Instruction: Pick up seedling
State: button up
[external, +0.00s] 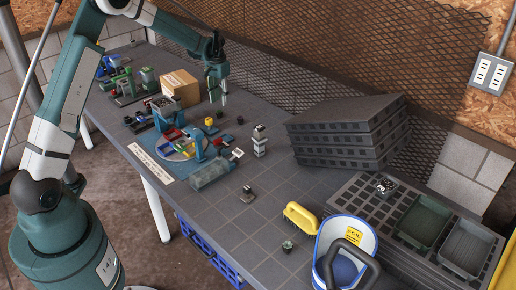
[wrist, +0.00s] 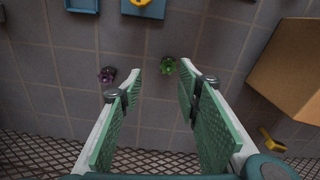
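My gripper (external: 217,100) is open and empty, hanging fingers-down over the far side of the table near the mesh wall. In the wrist view its two green pads (wrist: 162,86) stand wide apart. A small green seedling (wrist: 168,66) lies on the tiled tabletop, seen in the gap just beyond the fingertips, nearer the right one. A dark purple plant (wrist: 107,74) of like size lies to its left, outside the left finger. In the external view two small dark shapes near the gripper appear to be these plants. Another small green plant (external: 288,246) is near the front edge.
A cardboard box (external: 180,88) stands close beside my gripper; it is at right in the wrist view (wrist: 290,72). The mesh wall (wrist: 40,152) is close behind.

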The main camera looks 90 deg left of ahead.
aim_at(215, 108)
jog(key=shift+s+a+f, duration=0.55)
jog(key=shift+s, duration=0.1)
jog(key=shift+f, duration=0.1)
jog(key=shift+f, duration=1.2)
jog(key=shift+f, duration=0.15)
jog(key=shift+w+f+b, duration=0.1)
jog(key=shift+f+b, duration=0.5)
jog(key=shift+f, duration=1.9)
jog(key=c, duration=0.9)
